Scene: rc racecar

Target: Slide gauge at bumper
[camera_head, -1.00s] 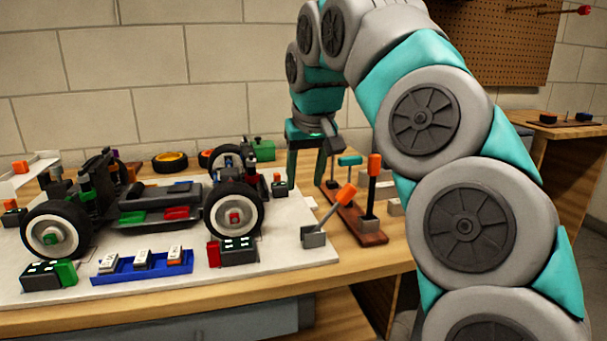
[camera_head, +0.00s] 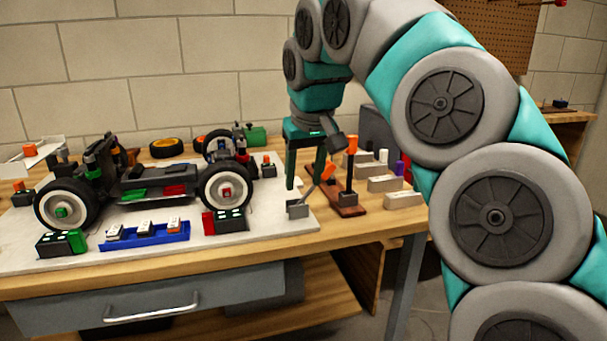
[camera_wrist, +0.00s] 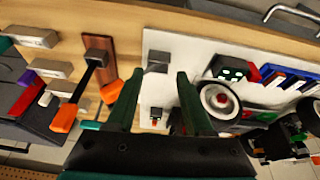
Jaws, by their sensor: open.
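A grey block (camera_head: 298,209) with a tilted handle and orange tip (camera_head: 328,169) stands at the right edge of the white board; it may be the gauge. It also shows in the wrist view (camera_wrist: 157,64). A similar block with an upright black handle (camera_head: 350,175) stands on a brown rack. My gripper (camera_head: 305,184) is open, pointing down above the board's right end, right of the car's front wheel. In the wrist view my gripper (camera_wrist: 160,80) has nothing visibly held between its fingers. The car (camera_head: 150,180) sits on the board; I cannot make out its bumper clearly.
A blue tray (camera_head: 147,238) and black-green blocks (camera_head: 62,242) lie along the board's front. Several grey blocks (camera_head: 383,183) stand right of the rack. The white wheel (camera_wrist: 220,100) is close to my right finger in the wrist view.

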